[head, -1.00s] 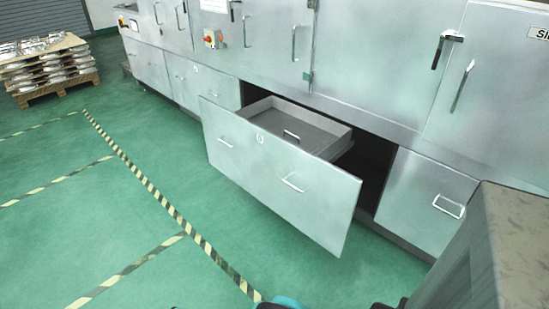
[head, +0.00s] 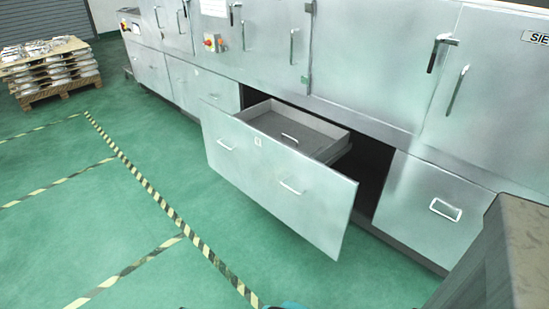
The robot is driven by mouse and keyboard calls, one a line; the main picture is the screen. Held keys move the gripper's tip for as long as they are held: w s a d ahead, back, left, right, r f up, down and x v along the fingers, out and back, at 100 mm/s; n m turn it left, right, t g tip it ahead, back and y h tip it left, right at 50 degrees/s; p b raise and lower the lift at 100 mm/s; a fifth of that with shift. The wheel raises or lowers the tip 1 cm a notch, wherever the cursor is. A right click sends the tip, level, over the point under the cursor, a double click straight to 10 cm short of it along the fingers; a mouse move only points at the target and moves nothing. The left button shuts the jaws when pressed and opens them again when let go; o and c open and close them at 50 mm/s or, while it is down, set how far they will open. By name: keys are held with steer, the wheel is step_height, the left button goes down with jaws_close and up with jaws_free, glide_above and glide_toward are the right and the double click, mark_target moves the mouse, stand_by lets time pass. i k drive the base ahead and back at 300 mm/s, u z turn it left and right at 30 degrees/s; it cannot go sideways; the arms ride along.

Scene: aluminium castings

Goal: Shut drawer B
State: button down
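A wide grey metal drawer (head: 275,180) stands pulled far out of the cabinet row in the head view. Its front has two bar handles, a left one (head: 225,144) and a right one (head: 291,187). A small label (head: 257,142) sits near the top middle of the front, too small to read, so I cannot tell whether this is drawer B. A shallow grey tray (head: 325,141) with its own small handle shows behind the front. The dark opening is visible to the right of the tray. My gripper is not in view.
The cabinet row (head: 375,70) runs along the back with closed doors. A closed front with a handle (head: 445,209) is right of the opening. A pallet of castings (head: 52,68) stands far left. Green floor (head: 150,240) with striped tape is clear before the drawer. A dark block fills the lower right.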

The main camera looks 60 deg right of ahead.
mark_target(316, 200)
steer(key=z, duration=0.05)
steer(key=i, duration=0.95)
steer(key=u, duration=0.05)
